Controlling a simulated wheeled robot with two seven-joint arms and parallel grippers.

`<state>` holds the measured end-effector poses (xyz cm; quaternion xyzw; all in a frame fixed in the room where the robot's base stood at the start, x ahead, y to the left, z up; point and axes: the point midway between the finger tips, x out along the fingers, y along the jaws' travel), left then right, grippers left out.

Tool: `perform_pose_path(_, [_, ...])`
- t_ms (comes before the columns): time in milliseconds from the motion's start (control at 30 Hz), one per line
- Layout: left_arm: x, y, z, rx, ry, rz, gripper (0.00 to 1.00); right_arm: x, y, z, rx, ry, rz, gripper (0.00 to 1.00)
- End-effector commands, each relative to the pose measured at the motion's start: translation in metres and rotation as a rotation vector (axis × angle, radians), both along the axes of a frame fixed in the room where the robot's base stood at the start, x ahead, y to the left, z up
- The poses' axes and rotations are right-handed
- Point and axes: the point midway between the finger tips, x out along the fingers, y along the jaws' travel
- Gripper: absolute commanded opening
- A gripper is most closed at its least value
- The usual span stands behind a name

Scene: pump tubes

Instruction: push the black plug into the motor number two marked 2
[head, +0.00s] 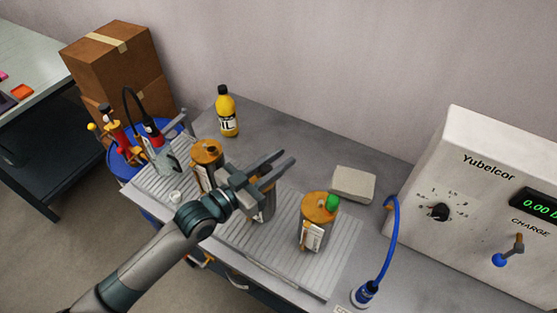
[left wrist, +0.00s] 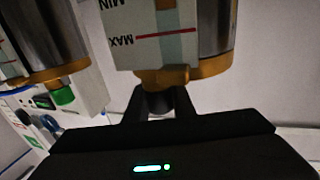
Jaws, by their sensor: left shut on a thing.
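My left gripper (head: 284,160) reaches in over the middle motor (head: 263,206). That motor is a metal cylinder, partly hidden by the gripper. In the left wrist view the gripper (left wrist: 160,95) is shut on the black plug (left wrist: 158,103), which is at the orange cap (left wrist: 160,77) of a motor with a MIN/MAX label. I cannot tell how deep the plug sits in the cap. Another motor (head: 207,168) stands to the left, and a third motor (head: 314,222) with a green plug (head: 332,203) stands to the right. No number 2 is readable. My right gripper is out of view.
The motors stand on a ribbed grey tray (head: 285,275). A yellow bottle (head: 227,112) and a grey block (head: 353,184) are behind. A white Yubelcor charger (head: 480,195) with a blue cable (head: 389,250) stands at right. A blue bin (head: 121,160) with tools is at left.

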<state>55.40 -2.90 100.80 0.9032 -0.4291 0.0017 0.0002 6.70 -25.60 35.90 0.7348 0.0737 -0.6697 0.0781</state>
Motion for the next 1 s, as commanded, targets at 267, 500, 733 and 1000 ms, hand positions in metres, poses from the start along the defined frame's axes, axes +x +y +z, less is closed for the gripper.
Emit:
perform_pose_path(267, [0.0,0.0,-0.004,0.004,0.006,0.0,0.29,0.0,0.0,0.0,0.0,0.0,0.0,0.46])
perform_pose_path(500, [0.0,0.0,-0.003,0.003,0.004,0.0,0.44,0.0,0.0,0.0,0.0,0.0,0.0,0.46])
perform_pose_path(733, [0.0,0.0,-0.002,0.002,0.003,0.0,0.44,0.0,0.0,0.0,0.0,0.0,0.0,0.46])
perform_pose_path(1000, [-0.008,0.01,-0.004,0.002,0.003,0.001,0.44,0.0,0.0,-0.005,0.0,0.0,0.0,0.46])
